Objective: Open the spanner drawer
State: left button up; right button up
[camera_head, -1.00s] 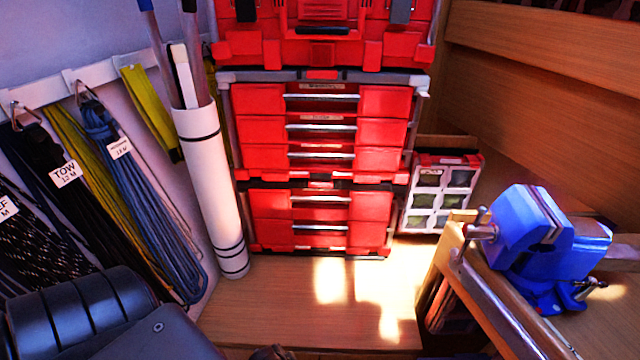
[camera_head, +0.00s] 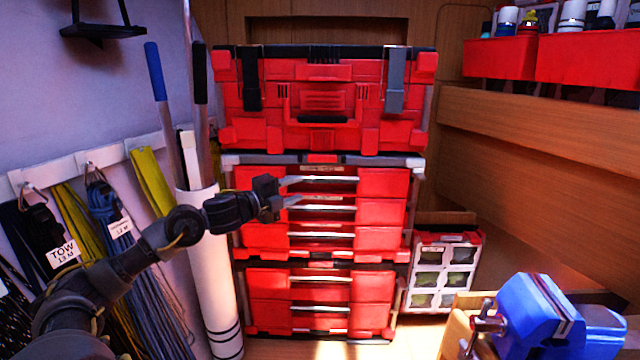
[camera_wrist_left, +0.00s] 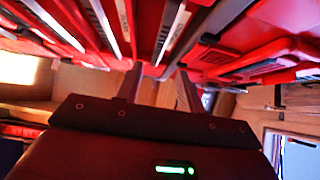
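A red drawer stack (camera_head: 383,211) stands against the back wall in the head view, with long silver handles. Its upper unit has a top handle (camera_head: 328,179), a middle handle (camera_head: 330,209) and a lower handle (camera_head: 328,236). All drawers look shut. The small labels are too small to read, so I cannot tell which drawer is the spanner one. My left gripper (camera_head: 300,191) is open and empty, its fingers pointing at the left ends of the top two handles. In the left wrist view, its fingers (camera_wrist_left: 160,82) are apart below the handle bars. I cannot tell whether they touch. My right gripper is out of view.
A red toolbox (camera_head: 325,100) sits on top of the stack. A white tube (camera_head: 208,270) with poles stands close left, behind my left arm. Coiled lines (camera_head: 120,230) hang on the left wall. A compartment case (camera_head: 443,270) and blue vise (camera_head: 540,310) are at right.

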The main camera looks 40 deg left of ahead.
aim_at(322, 180)
pick_arm(q)
jog(key=w+p, duration=0.1)
jog(key=w, duration=0.2)
jog(key=w+d+p, duration=0.1)
jog(key=w, duration=0.2)
jog(key=w+p, duration=0.2)
jog(key=w, duration=0.2)
jog(key=shift+d+r, duration=0.1)
jog(key=shift+d, duration=0.1)
jog(key=shift+w, duration=0.45)
grip_shut()
